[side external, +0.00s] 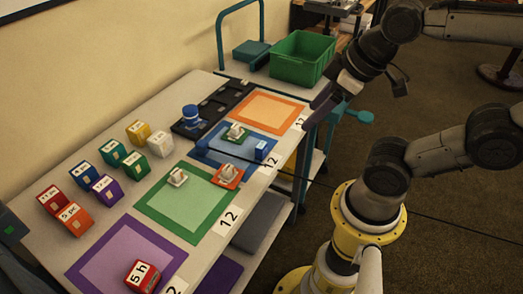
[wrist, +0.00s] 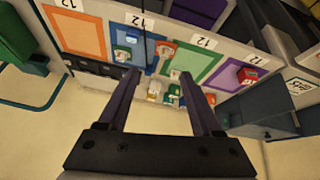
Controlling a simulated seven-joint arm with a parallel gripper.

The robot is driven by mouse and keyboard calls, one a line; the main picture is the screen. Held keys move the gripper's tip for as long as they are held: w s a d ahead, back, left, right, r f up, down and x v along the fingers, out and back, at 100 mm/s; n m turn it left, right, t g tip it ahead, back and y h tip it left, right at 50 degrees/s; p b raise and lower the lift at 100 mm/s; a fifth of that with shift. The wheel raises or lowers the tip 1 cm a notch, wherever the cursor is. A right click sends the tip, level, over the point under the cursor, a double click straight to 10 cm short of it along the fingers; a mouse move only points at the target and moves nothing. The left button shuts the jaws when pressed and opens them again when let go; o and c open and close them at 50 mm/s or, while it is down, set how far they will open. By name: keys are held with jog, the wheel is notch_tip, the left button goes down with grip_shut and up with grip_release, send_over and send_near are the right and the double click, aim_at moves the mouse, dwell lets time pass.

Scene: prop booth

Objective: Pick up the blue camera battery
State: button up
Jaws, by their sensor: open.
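Two blue blocks could be the blue camera battery, and I cannot tell which. One (side external: 261,151) stands on the right edge of the blue mat (side external: 206,157); a blue block also shows on that mat in the wrist view (wrist: 131,38). The other (side external: 85,175) stands among coloured blocks at the wall side of the table. My gripper (side external: 322,98) is above the table's far right edge, held in the air and apart from both. In the wrist view, my gripper (wrist: 158,76) has its two fingers spread with nothing gripped between them.
Orange (side external: 240,108), green (side external: 150,200) and purple (side external: 80,268) mats line the table, with a red block (side external: 142,276) on the purple one. White pieces stand on the mats. A black tray (side external: 222,102) and green bin (side external: 302,57) are farther back.

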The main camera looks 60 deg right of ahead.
jog(key=w+r+n, duration=0.2)
jog(key=w+n, duration=0.2)
jog(key=n, duration=0.3)
jog(key=n+g, duration=0.6)
jog(key=n, duration=0.3)
send_over(261, 145)
jog(key=f, duration=2)
jog(key=shift+w+d+f, duration=0.1)
jog(key=shift+d+f, duration=0.15)
jog(key=shift+f, duration=0.1)
jog(key=shift+a+f, duration=0.15)
jog(key=shift+f, duration=2.8)
grip_shut()
